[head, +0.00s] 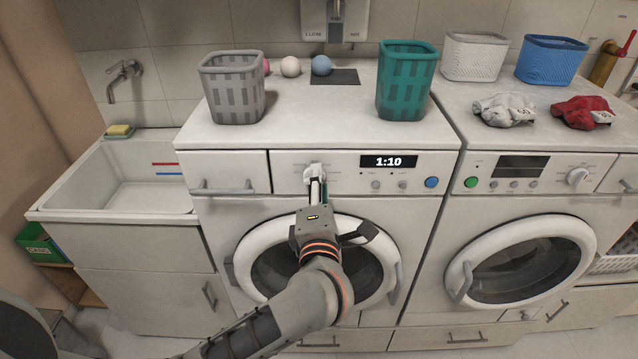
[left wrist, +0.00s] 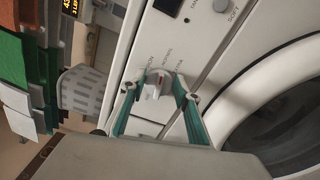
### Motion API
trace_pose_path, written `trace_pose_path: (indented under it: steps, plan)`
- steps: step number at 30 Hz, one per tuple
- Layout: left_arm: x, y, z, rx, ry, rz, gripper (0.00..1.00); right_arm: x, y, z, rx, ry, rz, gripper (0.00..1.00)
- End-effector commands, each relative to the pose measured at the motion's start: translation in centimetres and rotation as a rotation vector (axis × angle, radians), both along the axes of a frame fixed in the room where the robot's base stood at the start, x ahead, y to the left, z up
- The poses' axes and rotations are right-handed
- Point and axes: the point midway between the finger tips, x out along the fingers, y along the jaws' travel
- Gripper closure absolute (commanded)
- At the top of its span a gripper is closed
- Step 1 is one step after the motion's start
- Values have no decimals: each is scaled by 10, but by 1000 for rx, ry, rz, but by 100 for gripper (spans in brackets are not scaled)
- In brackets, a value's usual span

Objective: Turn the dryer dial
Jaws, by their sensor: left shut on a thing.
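The white dial (head: 314,171) sits on the control panel of the left machine (head: 420,250), whose display (head: 388,162) reads 1:10. The dial (left wrist: 157,87) also shows in the left wrist view, with a small reddish mark on its face. My left gripper (head: 317,182) reaches the panel from below and front, and is shut on the dial. In the left wrist view its teal fingers (left wrist: 163,84) lie on either side of the dial. The gripper covers part of the dial in the head view. My right gripper is not in view.
A grey basket (head: 233,90) and a teal basket (head: 405,80) stand on top of the left machine, with several balls behind. A second machine (head: 530,210) has its own dial (head: 577,177). A sink (head: 115,178) is at the left. The round door (head: 262,255) is below my gripper.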

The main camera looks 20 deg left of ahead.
Motion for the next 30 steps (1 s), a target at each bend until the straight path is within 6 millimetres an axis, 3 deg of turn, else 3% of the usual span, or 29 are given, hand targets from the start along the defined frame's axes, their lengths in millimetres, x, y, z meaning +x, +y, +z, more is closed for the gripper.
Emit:
trace_pose_path:
  steps: [18,19,21,30]
  plan:
    - [0,0,1,42,10,-1,90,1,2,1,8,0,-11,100]
    - [0,0,1,42,10,-1,66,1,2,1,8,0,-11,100]
    - [0,0,1,41,10,-1,52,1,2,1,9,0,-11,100]
    - [0,0,0,40,11,-1,52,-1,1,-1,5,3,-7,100]
